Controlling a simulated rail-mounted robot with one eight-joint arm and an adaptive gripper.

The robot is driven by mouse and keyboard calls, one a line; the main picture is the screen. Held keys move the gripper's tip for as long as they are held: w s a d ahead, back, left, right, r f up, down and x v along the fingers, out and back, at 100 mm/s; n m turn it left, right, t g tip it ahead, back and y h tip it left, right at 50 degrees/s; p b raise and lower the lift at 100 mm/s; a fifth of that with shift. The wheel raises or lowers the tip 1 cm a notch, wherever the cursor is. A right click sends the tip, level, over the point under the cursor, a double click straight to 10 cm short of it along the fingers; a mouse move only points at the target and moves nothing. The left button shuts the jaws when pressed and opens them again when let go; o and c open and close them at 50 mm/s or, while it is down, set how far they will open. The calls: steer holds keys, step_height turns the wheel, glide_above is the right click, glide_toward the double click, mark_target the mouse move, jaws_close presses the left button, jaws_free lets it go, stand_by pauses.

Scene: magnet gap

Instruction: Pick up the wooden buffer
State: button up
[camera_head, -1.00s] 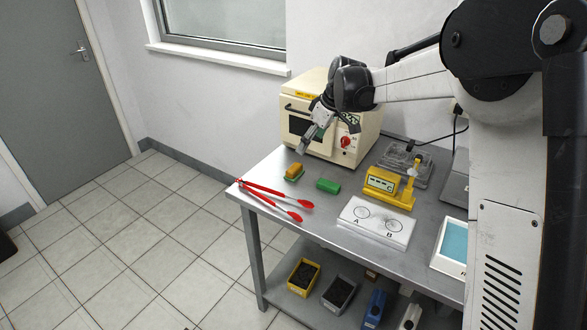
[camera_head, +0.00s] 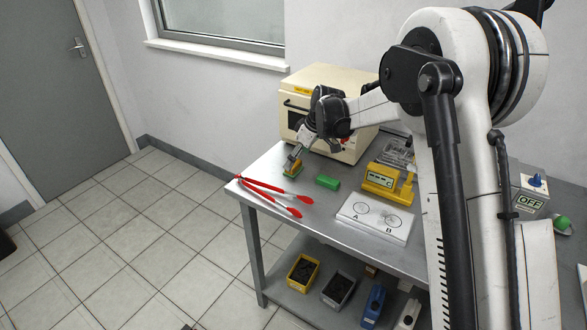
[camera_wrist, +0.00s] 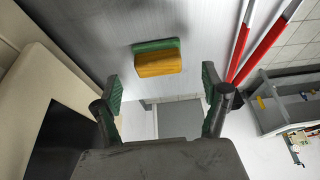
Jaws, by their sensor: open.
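The wooden buffer (camera_head: 292,170), an orange-yellow block with a green layer along one side, lies near the far left part of the steel table. The wrist view shows the buffer (camera_wrist: 158,63) ahead of my fingertips, roughly centred between them. My gripper (camera_head: 297,155) is just above the buffer in the head view and hides part of it. In the wrist view my gripper (camera_wrist: 160,78) is open, one finger on each side, with nothing held. A gap shows between each finger and the buffer; I cannot tell the exact height.
Red tongs (camera_head: 270,187) lie close by at the left edge of the table (camera_head: 262,165). A green block (camera_head: 327,182) sits to the right of the buffer. A cream oven (camera_head: 300,83) stands behind. A yellow device (camera_head: 381,177) and white A/B plate (camera_head: 375,218) are farther right.

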steer(key=x, duration=0.4)
steer(key=shift+w+a+f, duration=0.15)
steer(key=shift+w+f, duration=0.05)
steer(key=shift+w, duration=0.05)
steer(key=shift+c, duration=0.5)
steer(key=c, duration=1.3)
steer(key=shift+r, duration=0.2)
steer(key=shift+r, duration=0.6)
steer(key=r, duration=0.3)
steer(key=shift+s+a, duration=0.1)
steer(key=shift+s, duration=0.1)
steer(key=s+a+r, duration=0.2)
steer(key=s, duration=0.1)
steer(key=s+a+r, duration=0.2)
steer(key=s, duration=0.1)
steer(key=s+a+r, duration=0.2)
steer(key=s+a, duration=0.1)
steer(key=shift+r, duration=0.25)
